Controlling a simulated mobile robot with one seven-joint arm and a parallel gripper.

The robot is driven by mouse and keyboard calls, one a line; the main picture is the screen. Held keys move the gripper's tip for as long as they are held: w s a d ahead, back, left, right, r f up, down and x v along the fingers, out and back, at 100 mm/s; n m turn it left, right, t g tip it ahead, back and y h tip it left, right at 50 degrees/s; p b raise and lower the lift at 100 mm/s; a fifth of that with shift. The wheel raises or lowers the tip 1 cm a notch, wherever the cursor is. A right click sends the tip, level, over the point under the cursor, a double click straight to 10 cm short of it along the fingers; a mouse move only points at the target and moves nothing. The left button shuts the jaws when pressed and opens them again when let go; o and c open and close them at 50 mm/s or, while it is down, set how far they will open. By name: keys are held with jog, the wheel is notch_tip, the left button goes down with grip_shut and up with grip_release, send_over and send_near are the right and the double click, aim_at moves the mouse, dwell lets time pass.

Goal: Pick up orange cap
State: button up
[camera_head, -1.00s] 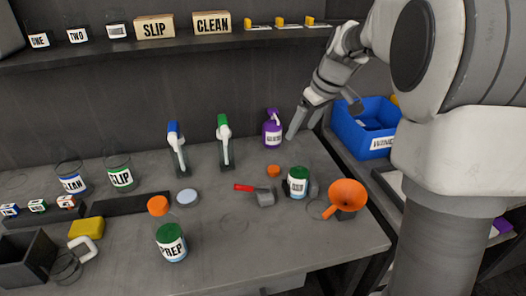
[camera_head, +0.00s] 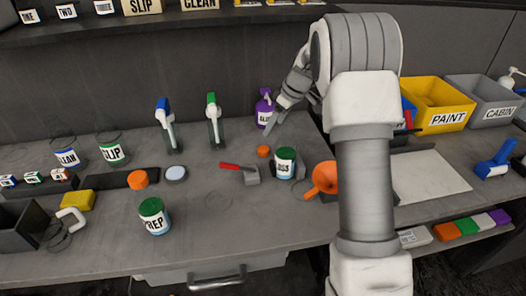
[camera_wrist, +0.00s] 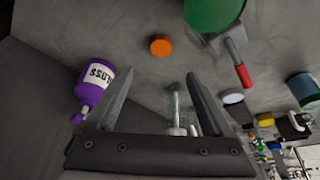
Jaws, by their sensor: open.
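A small orange cap (camera_head: 263,151) lies on the grey workbench (camera_head: 215,235), left of the white can with a green lid (camera_head: 285,163). It also shows in the wrist view (camera_wrist: 160,46), beyond my fingertips and apart from them. A second orange round piece (camera_head: 138,179) sits further left, behind the PREP can (camera_head: 154,217). My gripper (camera_head: 270,131) is beside the purple bottle (camera_head: 264,112), behind and above the near cap. In the wrist view my gripper (camera_wrist: 158,82) has its fingers spread, with nothing held between them.
The purple bottle stands close to one finger in the wrist view (camera_wrist: 96,83). A red-handled scraper (camera_head: 240,172) lies left of the near cap. An orange funnel (camera_head: 322,178) is at the right.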

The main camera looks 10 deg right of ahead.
send_over(263, 148)
jog(key=s+d, duration=0.2)
jog(key=f, duration=0.6)
jog(key=shift+w+a, duration=0.2)
jog(key=shift+s+x, duration=0.1)
jog(key=shift+x, duration=1.15)
jog(key=shift+s+x, duration=0.15)
jog(key=shift+x, duration=1.15)
jog(key=shift+d+f, duration=0.1)
jog(key=shift+d, duration=0.05)
grip_shut()
